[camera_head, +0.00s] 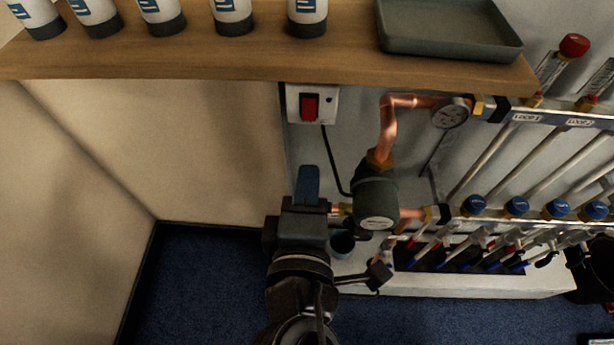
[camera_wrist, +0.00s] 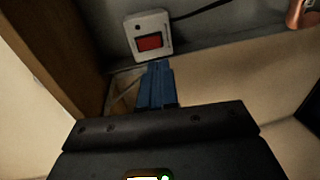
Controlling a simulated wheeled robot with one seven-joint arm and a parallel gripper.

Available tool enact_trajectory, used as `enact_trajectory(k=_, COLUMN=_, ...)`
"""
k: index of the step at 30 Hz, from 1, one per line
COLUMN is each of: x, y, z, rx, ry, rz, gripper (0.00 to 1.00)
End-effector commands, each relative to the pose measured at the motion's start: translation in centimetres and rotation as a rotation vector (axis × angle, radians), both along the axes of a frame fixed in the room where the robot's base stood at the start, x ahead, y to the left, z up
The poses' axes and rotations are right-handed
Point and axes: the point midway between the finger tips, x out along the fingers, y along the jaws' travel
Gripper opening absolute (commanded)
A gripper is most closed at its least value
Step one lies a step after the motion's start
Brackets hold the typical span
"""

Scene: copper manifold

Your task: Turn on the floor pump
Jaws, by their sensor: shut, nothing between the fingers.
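A white switch box with a red rocker switch (camera_head: 310,106) is fixed to the wall just under the wooden shelf. The red switch also shows in the wrist view (camera_wrist: 149,42), just beyond my fingertips. The pump (camera_head: 376,203), a dark round body with a pale face, sits in the copper pipework to the right of my gripper. A black cable runs from the switch box down to it. My gripper (camera_head: 307,170) is shut and empty, its blue fingers pointing up at the switch from below. In the wrist view the fingers (camera_wrist: 157,66) appear close under the switch box; contact cannot be told.
A wooden shelf (camera_head: 190,58) with several bottles and a grey tray (camera_head: 450,38) overhangs the switch. Copper pipe (camera_head: 388,130), a gauge (camera_head: 450,113) and a manifold with blue caps (camera_head: 516,206) stand to the right. The beige wall at left is clear.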

Motion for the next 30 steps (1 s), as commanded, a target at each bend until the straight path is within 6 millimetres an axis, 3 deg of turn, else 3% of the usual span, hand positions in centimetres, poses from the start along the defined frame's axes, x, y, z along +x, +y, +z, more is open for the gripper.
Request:
enact_trajectory(k=9, x=6.3, y=-0.2, z=-0.9, rx=0.000, ry=-0.001, rz=-0.002, gripper=0.00)
enact_trajectory(k=15, x=9.3, y=-0.3, z=-1.3, rx=0.002, ry=-0.001, rz=-0.001, gripper=0.00)
enact_trajectory(k=21, x=10.7, y=-0.3, z=-1.6, rx=0.001, ry=0.000, rz=0.001, gripper=0.00)
enact_trajectory(k=30, x=10.9, y=-0.4, z=-1.7, rx=0.001, ry=0.000, rz=0.001, gripper=0.00)
